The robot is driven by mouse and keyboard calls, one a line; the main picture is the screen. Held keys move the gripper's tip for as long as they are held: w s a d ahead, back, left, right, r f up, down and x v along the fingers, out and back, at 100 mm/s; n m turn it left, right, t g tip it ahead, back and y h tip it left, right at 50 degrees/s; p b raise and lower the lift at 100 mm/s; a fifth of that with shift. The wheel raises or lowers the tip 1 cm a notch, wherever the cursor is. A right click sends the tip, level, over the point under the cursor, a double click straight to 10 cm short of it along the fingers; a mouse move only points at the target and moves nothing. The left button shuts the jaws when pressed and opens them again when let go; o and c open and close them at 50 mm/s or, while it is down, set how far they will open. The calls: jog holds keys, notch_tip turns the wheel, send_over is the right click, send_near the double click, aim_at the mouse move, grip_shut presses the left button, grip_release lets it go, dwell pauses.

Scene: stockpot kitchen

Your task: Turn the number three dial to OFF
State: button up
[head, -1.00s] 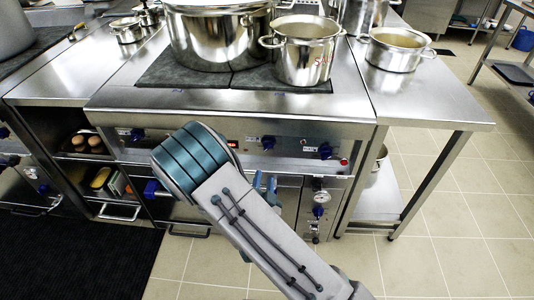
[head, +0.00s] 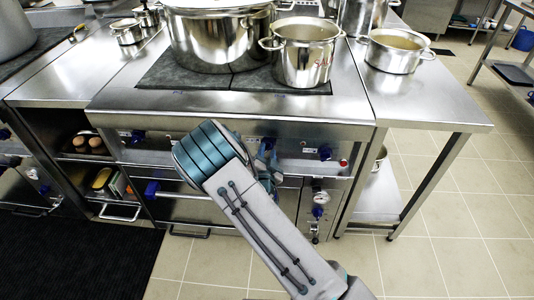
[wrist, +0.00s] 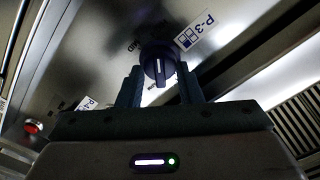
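The number three dial (wrist: 158,66) is a dark round knob with a pale pointer line, beside a "P-3" label (wrist: 196,30) in the wrist view. My gripper (wrist: 160,82) is open, with one finger on each side of the dial's near end. I cannot tell whether the fingers touch it. In the head view my gripper (head: 266,158) is at the stove's front panel, largely covering this dial.
A large stockpot (head: 220,40) and a smaller pot (head: 303,55) stand on the stove above.

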grip_shut()
